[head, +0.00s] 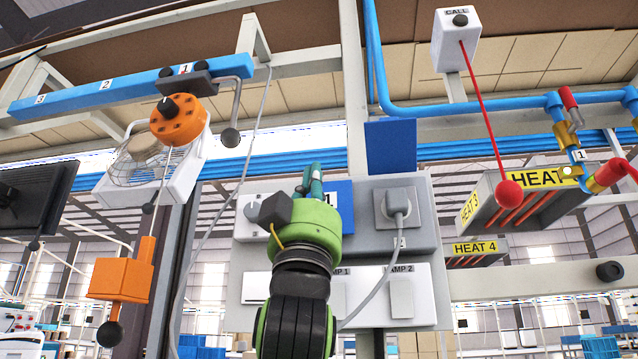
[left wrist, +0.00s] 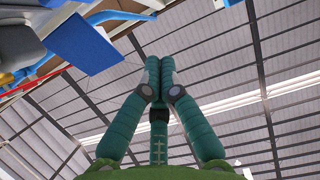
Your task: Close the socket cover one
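Socket cover one, a blue plate marked 1 (head: 340,203), lies in front of the left part of the grey socket panel (head: 425,215). My left gripper partly hides it, so I cannot tell whether it is fully flat. My left gripper (head: 313,175) points upward in front of the cover's left side; I cannot tell whether they touch. In the left wrist view the green fingers (left wrist: 160,72) meet at the tips with nothing visible between them. My right gripper is out of view.
A second blue cover (head: 390,147) stands raised above the right socket, which holds a grey plug (head: 397,203) with a cable. Lamp switches (head: 402,290) sit below. A red pull cord ball (head: 510,194) hangs at right, and an orange knob (head: 178,120) is at upper left.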

